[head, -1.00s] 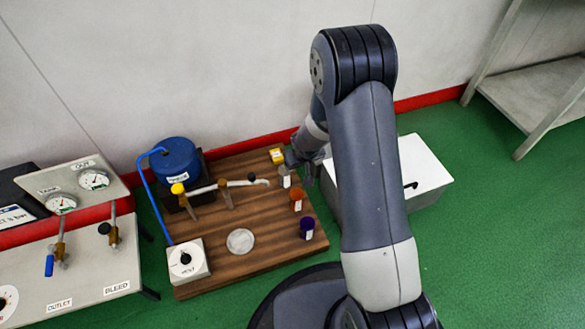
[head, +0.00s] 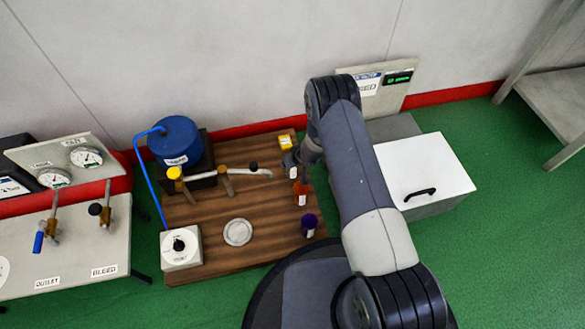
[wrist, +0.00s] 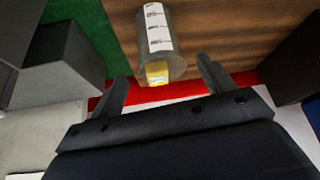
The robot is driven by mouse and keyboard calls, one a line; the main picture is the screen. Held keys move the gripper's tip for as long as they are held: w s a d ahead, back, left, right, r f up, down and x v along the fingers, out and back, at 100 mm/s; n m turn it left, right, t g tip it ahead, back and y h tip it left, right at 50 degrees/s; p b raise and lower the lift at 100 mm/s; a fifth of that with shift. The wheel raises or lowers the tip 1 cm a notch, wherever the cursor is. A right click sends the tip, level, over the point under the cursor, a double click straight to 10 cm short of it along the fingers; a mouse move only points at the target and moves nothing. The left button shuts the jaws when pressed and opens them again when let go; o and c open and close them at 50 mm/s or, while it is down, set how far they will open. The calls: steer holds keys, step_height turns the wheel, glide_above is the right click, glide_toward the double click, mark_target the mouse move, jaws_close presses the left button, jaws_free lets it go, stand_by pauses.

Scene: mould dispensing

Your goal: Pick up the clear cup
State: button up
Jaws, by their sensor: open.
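The clear cup (wrist: 160,35), a see-through cylinder with a white printed label, lies ahead of my gripper in the wrist view. My gripper (wrist: 162,72) is open, with one finger on each side of the cup's near end and no visible contact. In the head view the cup (head: 293,173) stands on the wooden board, partly hidden by my gripper (head: 294,159). A yellow labelled container (head: 285,142) stands just behind it; a yellow patch shows at the cup's near end in the wrist view.
A blue tank (head: 176,140) and pipe are left. A white-lidded box (head: 425,170) stands right of my arm. A round pale disc (head: 238,232) lies on the board.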

steer(key=x, duration=0.1)
steer(key=b+x, duration=0.1)
steer(key=x, duration=0.1)
steer(key=shift+s+f+b, duration=0.1)
steer(key=shift+f+b, duration=0.2)
steer(key=shift+f, duration=0.05)
steer(key=shift+x, duration=1.15)
steer(key=shift+a+r, duration=0.1)
steer(key=c, duration=1.1)
